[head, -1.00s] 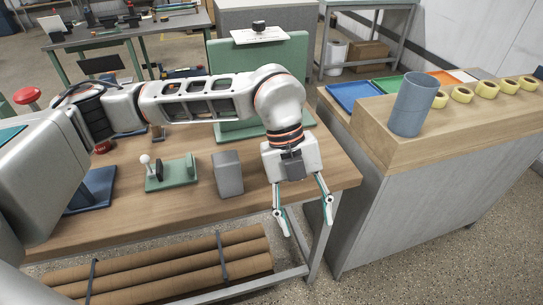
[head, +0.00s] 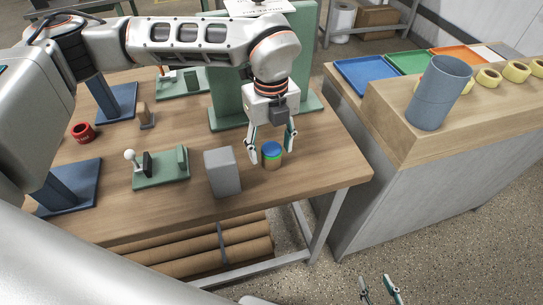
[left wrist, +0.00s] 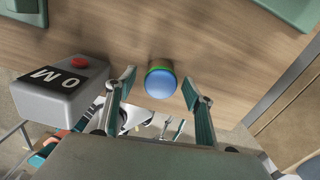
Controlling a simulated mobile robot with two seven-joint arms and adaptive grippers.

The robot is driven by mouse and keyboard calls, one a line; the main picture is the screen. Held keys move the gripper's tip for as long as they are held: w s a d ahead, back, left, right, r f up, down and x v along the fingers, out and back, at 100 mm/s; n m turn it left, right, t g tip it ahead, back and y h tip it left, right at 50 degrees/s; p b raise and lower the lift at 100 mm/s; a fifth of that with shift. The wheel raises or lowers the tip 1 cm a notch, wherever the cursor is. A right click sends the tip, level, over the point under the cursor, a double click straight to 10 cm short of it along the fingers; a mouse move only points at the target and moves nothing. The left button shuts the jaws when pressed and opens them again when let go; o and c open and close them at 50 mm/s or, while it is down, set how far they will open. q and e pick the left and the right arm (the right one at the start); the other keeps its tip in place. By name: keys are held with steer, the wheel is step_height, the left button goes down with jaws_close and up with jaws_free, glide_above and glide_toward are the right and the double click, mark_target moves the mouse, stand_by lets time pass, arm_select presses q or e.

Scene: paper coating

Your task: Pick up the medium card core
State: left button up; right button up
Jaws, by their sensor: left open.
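A short brown cylinder with a blue top and a green band (head: 271,155), which looks like the card core, stands upright on the wooden bench near its right end. The left wrist view shows its round blue top (left wrist: 160,84) from above. My left gripper (head: 272,151) points down over it, open, with one finger on either side. In the left wrist view the left gripper's fingertips (left wrist: 158,82) flank the blue top with gaps on both sides. My right gripper (head: 377,283) shows at the bottom edge of the head view, open and empty over the floor.
A grey box (head: 222,172) stands just left of the core; its red button (left wrist: 79,62) shows in the left wrist view. A green fixture (head: 160,170) is further left. A green stand (head: 228,117) is behind. A blue-grey tube (head: 440,92) stands on the right counter.

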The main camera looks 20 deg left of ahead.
arm_select(q)
steer(key=shift+f, duration=1.45)
steer(key=c, duration=1.2)
steer(key=shift+o, duration=0.2)
